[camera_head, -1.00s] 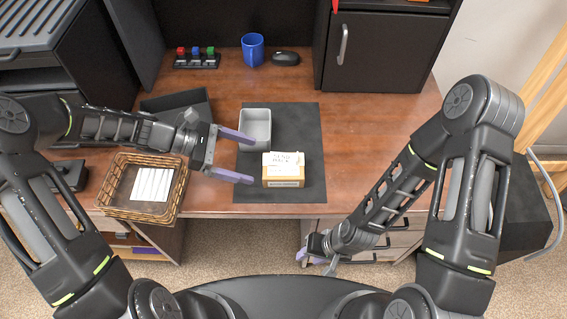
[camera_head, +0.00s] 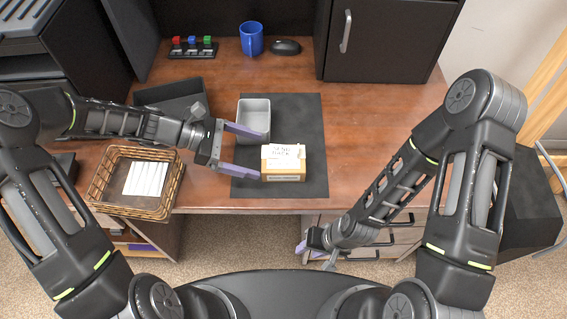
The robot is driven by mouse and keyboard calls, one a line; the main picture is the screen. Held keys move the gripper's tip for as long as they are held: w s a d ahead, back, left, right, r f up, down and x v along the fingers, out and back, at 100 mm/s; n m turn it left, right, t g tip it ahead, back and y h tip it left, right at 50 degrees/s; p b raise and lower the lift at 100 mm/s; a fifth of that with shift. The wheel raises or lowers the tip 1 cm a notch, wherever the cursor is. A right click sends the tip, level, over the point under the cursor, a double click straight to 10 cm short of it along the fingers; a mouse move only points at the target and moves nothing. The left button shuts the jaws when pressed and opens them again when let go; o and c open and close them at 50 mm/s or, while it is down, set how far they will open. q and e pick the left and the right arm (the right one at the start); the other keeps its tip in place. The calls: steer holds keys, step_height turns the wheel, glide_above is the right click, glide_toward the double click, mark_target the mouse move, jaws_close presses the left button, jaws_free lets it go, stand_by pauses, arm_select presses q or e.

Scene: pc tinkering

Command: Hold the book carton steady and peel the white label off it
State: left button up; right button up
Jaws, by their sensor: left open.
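The book carton (camera_head: 284,174) is a small brown box on the dark mat, near the front of the desk. The white label (camera_head: 285,157) lies on its top, with writing on it. My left gripper (camera_head: 250,152) is open, with purple fingers pointing right. Its near fingertip is close to the left side of the carton; I cannot tell whether it touches. Its far finger reaches over the grey tray's front. My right gripper (camera_head: 312,252) hangs low in front of the desk's edge, away from the carton; whether its fingers are apart is unclear.
A grey tray (camera_head: 254,103) stands behind the carton on the dark mat (camera_head: 305,115). A wicker basket (camera_head: 110,202) with white strips is at the left. A blue mug (camera_head: 251,40), a mouse (camera_head: 286,47) and a black cabinet are at the back. Right desk is clear.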

mark_target(279, 162)
arm_select(q)
steer(key=b+x, duration=0.3)
steer(key=x, duration=0.4)
steer(key=shift+f, duration=0.15)
steer(key=shift+d+f+b, duration=0.15)
steer(key=shift+d+b, duration=0.2)
steer(key=shift+d, duration=0.25)
arm_select(e)
steer(key=shift+f, duration=2.1)
arm_select(q)
steer(key=c, duration=1.4)
arm_select(e)
steer(key=shift+c, duration=0.3)
